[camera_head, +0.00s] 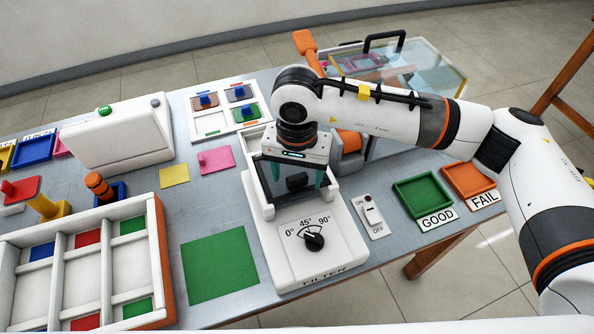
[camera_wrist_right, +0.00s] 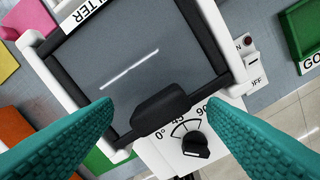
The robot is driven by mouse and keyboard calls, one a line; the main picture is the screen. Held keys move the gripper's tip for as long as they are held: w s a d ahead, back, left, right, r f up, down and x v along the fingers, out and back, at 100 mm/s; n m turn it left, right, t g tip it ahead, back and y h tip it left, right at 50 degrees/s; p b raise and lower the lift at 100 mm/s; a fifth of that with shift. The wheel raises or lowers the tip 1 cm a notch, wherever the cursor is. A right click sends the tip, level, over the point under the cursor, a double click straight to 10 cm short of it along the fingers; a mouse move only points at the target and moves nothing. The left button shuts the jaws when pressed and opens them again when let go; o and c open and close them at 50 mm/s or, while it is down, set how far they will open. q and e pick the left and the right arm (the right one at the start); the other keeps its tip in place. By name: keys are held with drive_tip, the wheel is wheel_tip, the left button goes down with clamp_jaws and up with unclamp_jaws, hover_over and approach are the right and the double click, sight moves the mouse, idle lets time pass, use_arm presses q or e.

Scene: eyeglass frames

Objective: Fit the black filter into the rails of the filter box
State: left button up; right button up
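The filter box (camera_head: 272,238) is white, with a dial marked 0°, 45° and 90° on its front; the dial also shows in the right wrist view (camera_wrist_right: 195,147). The black filter (camera_head: 273,194) is a dark framed pane with a black grip tab (camera_wrist_right: 165,104). It lies between the box's white side rails; how deep it sits in them I cannot tell. My right gripper (camera_head: 293,186) points down over the filter. Its teal fingers are apart on either side of the tab, with gaps to it. The gripper partly hides the filter in the head view. My left gripper is out of view.
A green mat (camera_head: 220,265) and a white sorting tray (camera_head: 88,265) lie left of the box. An ON/OFF switch (camera_head: 371,214), a green GOOD tray (camera_head: 424,194) and an orange FAIL tray (camera_head: 469,179) are to the right. A glass-topped case (camera_head: 420,75) stands behind.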

wheel_tip(320, 180, up, 12)
drive_tip(key=b, duration=0.2)
idle(0.4)
idle(0.5)
